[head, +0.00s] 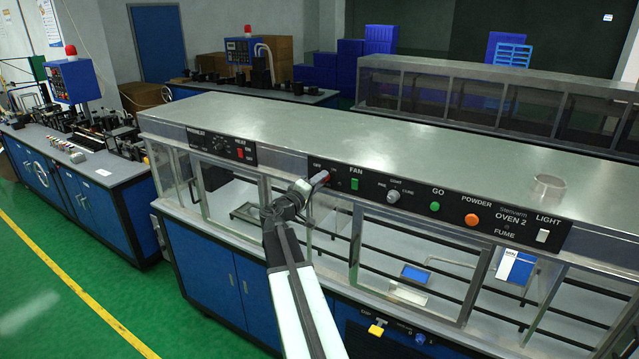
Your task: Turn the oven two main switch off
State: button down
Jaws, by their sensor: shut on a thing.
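The OVEN 2 control panel (460,209) is a black strip along the front top edge of the long metal oven. I cannot clearly tell which label the handle points to.
To the right on the panel are a green FAN switch (354,184), a rotary knob (393,196), a green button (434,206), an orange POWDER button (471,219) and a white LIGHT switch (543,236). Another black panel (222,146) with a red switch sits left. Green floor is open at lower left.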

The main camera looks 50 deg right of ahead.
jog(key=n+t, duration=0.1)
jog(key=n, duration=0.8)
jog(key=shift+r+n, duration=0.1)
jog(key=shift+n, duration=0.3)
dwell(0.4)
jog(key=c, duration=1.1)
grip_release()
jog(key=shift+d, duration=0.1)
jog(key=v, duration=0.8)
jog(key=shift+b, duration=0.4)
